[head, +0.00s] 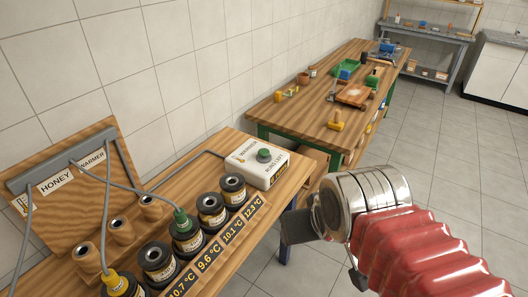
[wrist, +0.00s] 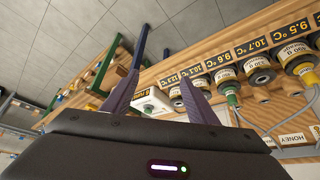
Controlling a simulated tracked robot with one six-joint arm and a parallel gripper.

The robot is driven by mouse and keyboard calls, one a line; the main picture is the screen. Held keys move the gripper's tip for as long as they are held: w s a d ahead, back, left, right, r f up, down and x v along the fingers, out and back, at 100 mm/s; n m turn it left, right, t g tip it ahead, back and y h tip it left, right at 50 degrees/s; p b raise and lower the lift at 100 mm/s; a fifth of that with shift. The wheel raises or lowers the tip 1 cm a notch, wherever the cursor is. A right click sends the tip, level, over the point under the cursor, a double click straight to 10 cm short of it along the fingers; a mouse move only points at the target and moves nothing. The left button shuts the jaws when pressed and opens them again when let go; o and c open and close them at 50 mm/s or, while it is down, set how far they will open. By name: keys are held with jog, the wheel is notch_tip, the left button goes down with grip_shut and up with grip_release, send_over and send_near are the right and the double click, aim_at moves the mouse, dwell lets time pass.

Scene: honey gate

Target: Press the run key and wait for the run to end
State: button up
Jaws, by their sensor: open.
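The white warmer box (head: 256,163) sits at the far right end of the wooden bench. A round green key (head: 264,155) is on its top, and an amber display is on its front face. In the wrist view the box (wrist: 152,104) shows between and beyond my fingers. My gripper (wrist: 160,76) is open and empty, with nothing between its fingertips. In the head view my gripper (head: 318,213) is to the right of the box, clear of it and beyond the bench edge; its fingertips are hard to make out. I cannot read the display.
Black-lidded honey jars (head: 211,210) stand in a row with temperature labels in front. A green probe (head: 182,220) and a yellow probe (head: 118,284) sit on two jars, with grey cables. A wooden honey board (head: 70,180) stands behind. A second workbench (head: 300,115) lies beyond.

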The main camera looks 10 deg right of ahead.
grip_shut()
dwell(0.5)
dwell(0.3)
